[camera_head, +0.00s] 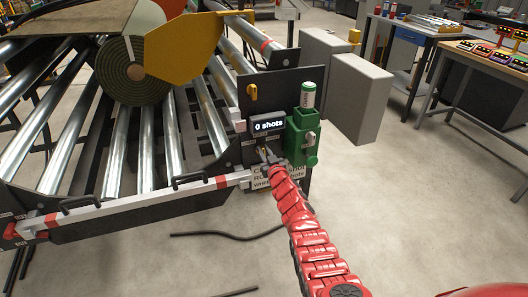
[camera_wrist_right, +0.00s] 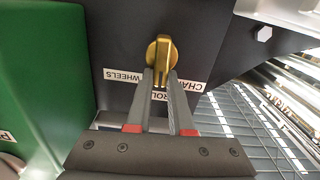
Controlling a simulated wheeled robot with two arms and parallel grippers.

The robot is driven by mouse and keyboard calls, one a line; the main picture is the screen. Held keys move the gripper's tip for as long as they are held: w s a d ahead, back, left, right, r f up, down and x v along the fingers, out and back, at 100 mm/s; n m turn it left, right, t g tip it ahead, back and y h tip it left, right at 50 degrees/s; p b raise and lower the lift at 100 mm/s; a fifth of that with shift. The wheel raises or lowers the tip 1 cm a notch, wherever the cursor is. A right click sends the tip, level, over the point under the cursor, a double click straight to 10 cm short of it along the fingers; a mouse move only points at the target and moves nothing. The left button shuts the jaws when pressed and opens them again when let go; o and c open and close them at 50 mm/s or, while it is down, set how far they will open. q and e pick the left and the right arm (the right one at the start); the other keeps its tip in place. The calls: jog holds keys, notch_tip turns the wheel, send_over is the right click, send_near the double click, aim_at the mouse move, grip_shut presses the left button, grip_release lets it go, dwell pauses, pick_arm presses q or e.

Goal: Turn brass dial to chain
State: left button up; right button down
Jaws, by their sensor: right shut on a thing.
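The brass dial (camera_wrist_right: 161,48) is on a dark panel in the right wrist view. Its bar runs nearly straight down in that picture, between the two grey fingers of my right gripper (camera_wrist_right: 160,77), which is shut on it. In the head view my right gripper (camera_head: 266,155) reaches the panel just below the display; the dial is mostly hidden there. My left gripper is not in view.
A display (camera_head: 268,125) reads "0 shots". A green box (camera_head: 299,138) sits right beside my gripper. A yellow knob (camera_head: 252,92) is above. The roller frame with a turf roll (camera_head: 122,72) fills the left. Floor at the right is clear before the tables.

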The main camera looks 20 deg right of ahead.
jog(key=shift+a+f+n+b, duration=0.1)
jog(key=shift+a+n+b, duration=0.2)
jog(key=shift+n, duration=1.05)
jog(key=shift+a+f+n+b, duration=0.15)
jog(key=shift+n+b, duration=0.15)
jog(key=shift+n, duration=1.1)
jog(key=shift+a+f+n+b, duration=0.1)
jog(key=shift+a+n+b, duration=0.2)
jog(key=shift+n, duration=1.05)
jog(key=c, duration=0.8)
grip_release()
